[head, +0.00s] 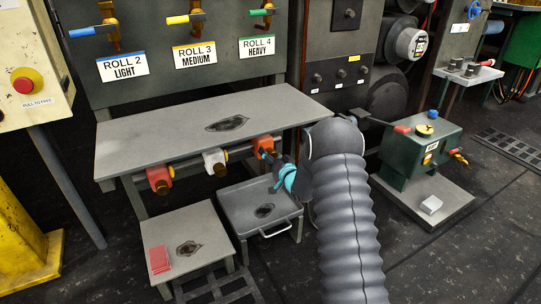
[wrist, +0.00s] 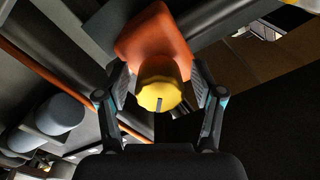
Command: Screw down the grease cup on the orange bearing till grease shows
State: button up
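The orange bearing (head: 262,145) hangs under the front edge of the grey table, rightmost in a row of bearings. It also shows in the wrist view (wrist: 153,42), with its yellow grease cup (wrist: 160,92) facing the camera. A dark mark shows on the cup's rim. My gripper (head: 274,160) is at this bearing in the head view, partly hidden by my own arm. In the wrist view my gripper's fingers (wrist: 161,85) stand on either side of the cup, with narrow gaps between the pads and the cup. No grease is discernible.
A white bearing (head: 215,162) and a red bearing (head: 159,179) hang further left under the table (head: 140,140). A grey tray (head: 235,204) with a handle stands below. A low stand (head: 210,225) holds red cards. A green machine (head: 405,160) stands at right.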

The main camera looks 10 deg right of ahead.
jog(key=v, duration=1.2)
jog(key=shift+f, duration=0.1)
dwell(0.4)
